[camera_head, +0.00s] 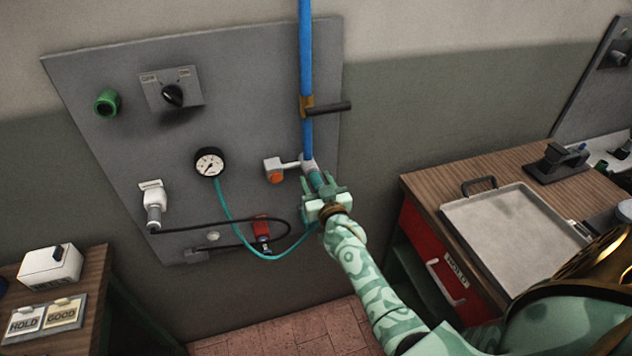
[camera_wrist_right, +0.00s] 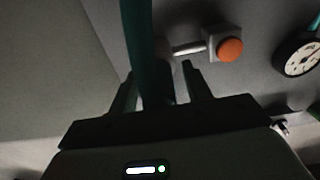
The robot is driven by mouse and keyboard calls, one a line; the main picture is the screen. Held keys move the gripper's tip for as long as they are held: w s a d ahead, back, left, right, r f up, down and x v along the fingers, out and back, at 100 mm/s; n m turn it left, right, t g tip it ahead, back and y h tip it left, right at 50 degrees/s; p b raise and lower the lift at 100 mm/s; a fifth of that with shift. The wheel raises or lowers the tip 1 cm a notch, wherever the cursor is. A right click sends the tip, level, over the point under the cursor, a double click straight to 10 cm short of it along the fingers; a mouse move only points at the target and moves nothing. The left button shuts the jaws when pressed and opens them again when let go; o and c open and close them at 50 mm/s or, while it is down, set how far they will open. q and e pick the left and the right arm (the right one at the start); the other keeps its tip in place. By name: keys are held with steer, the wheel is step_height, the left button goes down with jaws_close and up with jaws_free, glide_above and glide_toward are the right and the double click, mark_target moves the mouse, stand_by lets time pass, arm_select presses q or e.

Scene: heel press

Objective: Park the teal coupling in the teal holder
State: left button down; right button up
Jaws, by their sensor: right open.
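The teal coupling (camera_head: 316,180) is at the lower end of the blue pipe, just under a pale fitting, and looks joined to it. A teal hose (camera_head: 229,226) loops from the gauge to the coupling area. My right gripper (camera_head: 324,188) is open, with its fingers around or beside the coupling. In the right wrist view, the teal hose (camera_wrist_right: 138,35) runs down between the open fingers of the right gripper (camera_wrist_right: 160,88); the coupling is dark there, and I cannot tell whether they touch it. I cannot make out a teal holder. My left gripper is not in view.
The wall panel carries a gauge (camera_head: 209,162), an orange button (camera_head: 277,177), a red fitting (camera_head: 261,229), a white fitting (camera_head: 154,200) with a black hose, a green socket (camera_head: 107,102) and a black knob (camera_head: 173,95). A bench with a metal tray (camera_head: 515,235) stands right.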

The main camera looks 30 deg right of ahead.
stand_by(0.3)
jaws_close()
steer(key=shift+p+v, duration=1.15)
steer(key=shift+v, duration=0.4)
steer(key=shift+p+v, duration=0.8)
steer(key=shift+v, duration=0.65)
steer(key=shift+s, duration=0.1)
